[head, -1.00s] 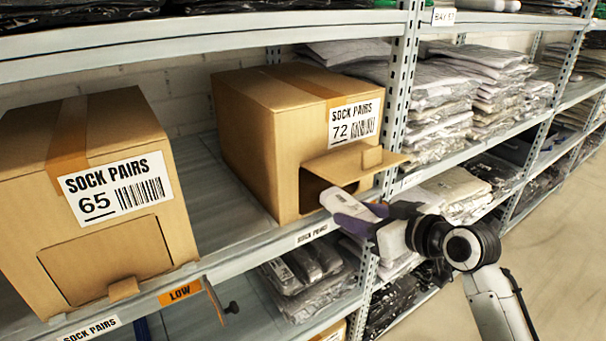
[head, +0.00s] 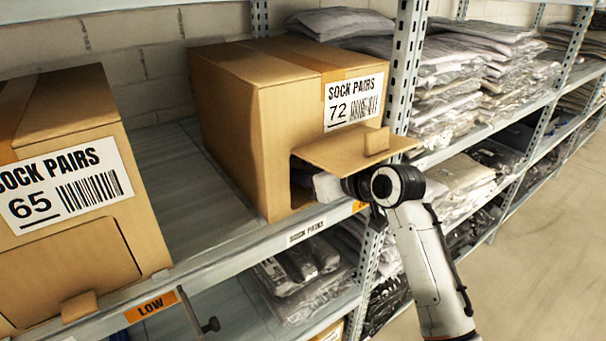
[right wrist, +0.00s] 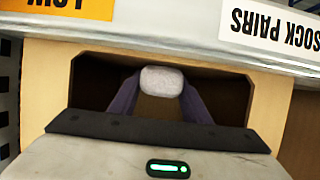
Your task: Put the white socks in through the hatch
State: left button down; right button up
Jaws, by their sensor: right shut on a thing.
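The sock box marked 72 (head: 228,130) stands on the shelf with its hatch flap (head: 345,149) raised, sticking out toward me. My right gripper (right wrist: 160,92) is inside the hatch opening, its purple fingers shut on the white socks (right wrist: 161,79). In the right wrist view the socks show as a pale rounded bundle between the fingertips, within the dark inside of the box. In the head view the box front and flap hide the fingers and the socks. My left gripper is not in view.
A second box, marked 65 (head: 85,240), stands to the left with its hatch shut. The shelf's front edge (head: 240,262) runs below the hatch. A perforated post (head: 404,75) rises right of box 72. Bagged garments (head: 470,85) fill the shelves beyond.

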jog(key=shift+s+d+r, duration=0.1)
jog(key=shift+s, duration=0.25)
jog(key=o, duration=1.1)
jog(key=shift+w, duration=0.1)
jog(key=shift+d, duration=0.1)
